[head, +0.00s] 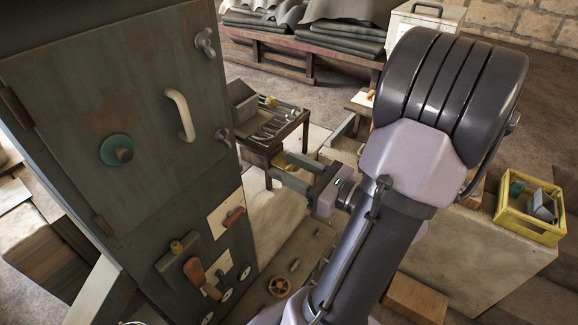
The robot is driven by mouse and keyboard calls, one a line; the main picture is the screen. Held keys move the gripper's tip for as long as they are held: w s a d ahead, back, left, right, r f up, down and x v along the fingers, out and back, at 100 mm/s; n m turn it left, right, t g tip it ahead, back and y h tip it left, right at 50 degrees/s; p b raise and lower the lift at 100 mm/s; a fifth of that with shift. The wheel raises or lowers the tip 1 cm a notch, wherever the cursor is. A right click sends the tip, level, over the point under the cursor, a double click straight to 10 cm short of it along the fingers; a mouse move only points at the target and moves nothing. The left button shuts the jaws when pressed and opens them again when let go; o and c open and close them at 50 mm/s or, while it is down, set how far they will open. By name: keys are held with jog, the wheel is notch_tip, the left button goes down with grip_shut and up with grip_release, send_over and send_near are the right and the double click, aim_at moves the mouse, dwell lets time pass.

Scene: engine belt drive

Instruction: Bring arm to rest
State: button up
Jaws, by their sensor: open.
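My gripper (288,172) is at the end of my arm, near the middle of the head view. Its two fingers point left and stand apart, with nothing seen between them. The arm rises from the bottom of the view to a large dark joint at the upper right, which hides part of the scene behind it. The gripper appears just in front of and below a small dark table (262,147) in this view. I cannot tell how far apart they are.
A grey-green cabinet (75,85) with a white handle, knobs and levers fills the left. A yellow crate (531,230) stands on a pale block at the right. A bench (262,45) with dark sheets is at the back.

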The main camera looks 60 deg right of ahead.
jog(key=w+a+f+n+g+y+b, duration=0.1)
jog(key=w+a+n+g+y, duration=0.35)
jog(key=a+n, duration=0.55)
jog(key=w+a+f+n+g+y+b, duration=0.1)
jog(key=w+a+n+g+y, duration=0.4)
jog(key=a, duration=0.8)
jog(key=s+a+r+n+g+h, duration=0.1)
jog(key=s+a+n+h, duration=0.1)
jog(key=a+n, duration=0.4)
jog(key=s+a+n+g+h+b, duration=0.1)
jog(key=s+a+n+h, duration=0.2)
jog(key=n, duration=0.8)
jog(key=a, duration=0.2)
jog(key=shift+s+a+r+n+g+h, duration=0.2)
jog(key=shift+a+r+n+g+h, duration=0.1)
jog(key=shift+a+r+g+h, duration=0.1)
jog(key=shift+f, duration=0.1)
